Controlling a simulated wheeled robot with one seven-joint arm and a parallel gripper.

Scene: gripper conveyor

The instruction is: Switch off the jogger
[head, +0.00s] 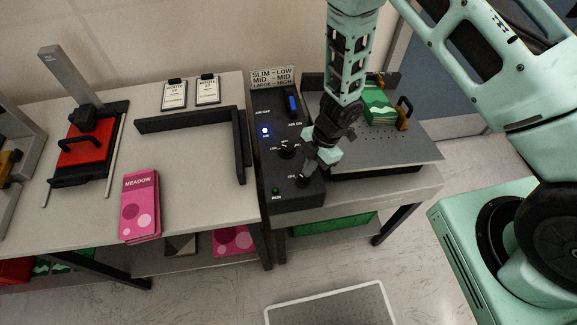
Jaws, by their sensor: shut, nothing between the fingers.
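The jogger (410,150) is a grey perforated plate on a stand at the right, with a green pack (378,106) at its back. Left of it is a dark control box (268,155) with a blue lever (292,103), a lit blue lamp (265,131), an upper knob (286,151) and a lower knob (302,181). A small green lamp (275,190) marked RUN sits at the front left of the box. My gripper (307,174) is shut and empty, pointing down at the lower knob. I cannot tell whether it touches the knob, which it partly hides.
A sign (273,76) stands behind the box. The left table holds a pink MEADOW pack (140,205), a black corner fence (190,123), two clipboards (190,93) and a red-topped press (85,150). A pale bin (330,305) stands on the floor in front.

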